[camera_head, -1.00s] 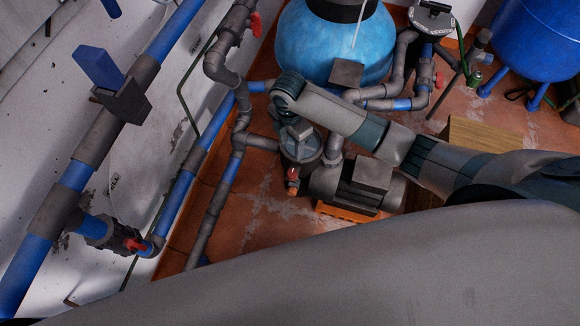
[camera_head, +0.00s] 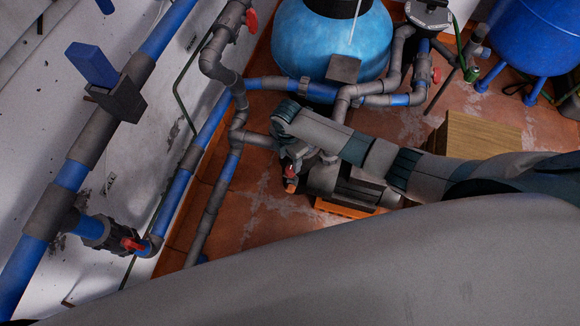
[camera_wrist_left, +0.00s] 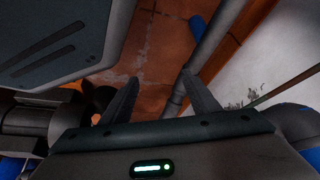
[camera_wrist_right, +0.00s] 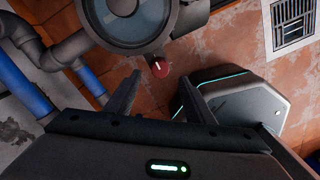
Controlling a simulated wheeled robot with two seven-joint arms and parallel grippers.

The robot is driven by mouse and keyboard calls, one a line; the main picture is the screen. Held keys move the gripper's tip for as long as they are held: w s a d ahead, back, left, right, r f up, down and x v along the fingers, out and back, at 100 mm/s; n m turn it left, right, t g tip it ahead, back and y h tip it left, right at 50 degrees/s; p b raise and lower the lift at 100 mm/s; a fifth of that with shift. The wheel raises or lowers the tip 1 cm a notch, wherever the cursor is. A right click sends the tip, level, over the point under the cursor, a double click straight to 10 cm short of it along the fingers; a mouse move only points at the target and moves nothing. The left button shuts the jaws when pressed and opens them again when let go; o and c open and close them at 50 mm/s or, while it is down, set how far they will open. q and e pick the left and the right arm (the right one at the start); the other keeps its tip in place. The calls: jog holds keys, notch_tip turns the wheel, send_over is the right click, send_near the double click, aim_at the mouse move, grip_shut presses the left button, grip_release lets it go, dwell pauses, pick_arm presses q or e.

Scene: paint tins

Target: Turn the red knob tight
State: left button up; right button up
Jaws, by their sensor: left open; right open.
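The red knob (camera_wrist_right: 160,68) is small and round with a pale mark on it. In the right wrist view it sits at the edge of a round lidded housing (camera_wrist_right: 128,18). My right gripper (camera_wrist_right: 160,77) is open, its fingers to either side of the knob in the picture. I see no contact, and the depth between them is unclear. In the head view, red (camera_head: 290,171) shows beside the pump (camera_head: 348,184), below the end of my right arm, which hides most of the housing. My left gripper (camera_wrist_left: 160,79) is open and empty above the floor, near a grey pipe.
Grey and blue pipes with red-handled valves (camera_head: 131,244) run along the left wall. A light-blue tank (camera_head: 325,45) stands behind the pump. A wooden block (camera_head: 475,137) is to the right. Some tiled floor (camera_head: 265,215) lies clear left of the pump.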

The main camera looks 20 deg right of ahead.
aim_at(290, 170)
jog(key=shift+s+d+f+b, duration=0.1)
jog(key=shift+f+b, duration=0.25)
jog(key=shift+f, duration=2.7)
jog(key=shift+c, duration=0.7)
jog(key=c, duration=0.9)
